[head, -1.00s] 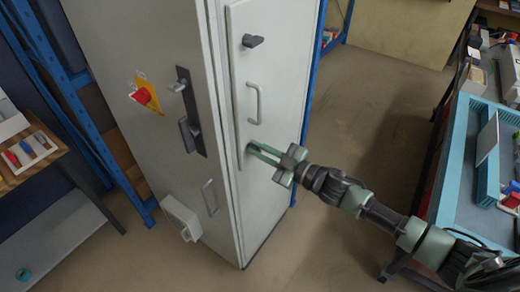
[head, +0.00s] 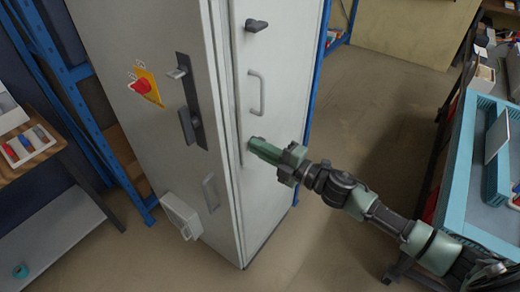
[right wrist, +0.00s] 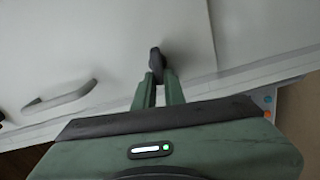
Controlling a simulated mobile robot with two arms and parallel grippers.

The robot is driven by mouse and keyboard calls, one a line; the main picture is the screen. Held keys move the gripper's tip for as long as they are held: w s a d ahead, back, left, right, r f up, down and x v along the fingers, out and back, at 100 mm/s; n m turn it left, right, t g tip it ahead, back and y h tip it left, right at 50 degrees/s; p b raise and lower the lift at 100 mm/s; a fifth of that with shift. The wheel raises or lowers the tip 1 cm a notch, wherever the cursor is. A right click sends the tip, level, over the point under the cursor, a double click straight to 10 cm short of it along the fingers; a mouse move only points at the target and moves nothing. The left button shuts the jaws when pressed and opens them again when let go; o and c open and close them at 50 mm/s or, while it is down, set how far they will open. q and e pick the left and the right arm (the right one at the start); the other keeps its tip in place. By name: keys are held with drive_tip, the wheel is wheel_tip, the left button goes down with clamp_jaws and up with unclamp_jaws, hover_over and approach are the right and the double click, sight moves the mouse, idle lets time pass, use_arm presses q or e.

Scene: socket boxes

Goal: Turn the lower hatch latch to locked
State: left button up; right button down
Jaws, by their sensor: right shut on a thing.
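The cabinet's white hatch door (head: 278,60) carries an upper dark latch (head: 256,25), a bar handle (head: 257,93) and, below it, the lower latch. In the head view my gripper hides the lower latch. In the right wrist view the dark lower latch (right wrist: 156,59) stands out from the door between the fingertips. My right gripper (head: 254,144) is shut on it, and its fingers also show in the right wrist view (right wrist: 158,80). Whether the latch sits at its locked position cannot be told. My left gripper is not in view.
The cabinet's left face has a red button on a yellow plate (head: 144,86), a dark lever handle (head: 190,123) and a white box (head: 181,215) low down. A teal-edged bench (head: 459,150) stands at the right. Floor between is clear.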

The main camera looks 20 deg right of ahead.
drive_tip(key=shift+f+n, duration=0.2)
drive_tip(key=shift+n, duration=0.6)
drive_tip(key=c, duration=1.5)
unclamp_jaws()
drive_tip(key=shift+b, duration=0.3)
drive_tip(key=shift+b+v, duration=1.2)
drive_tip(key=shift+v, duration=2.75)
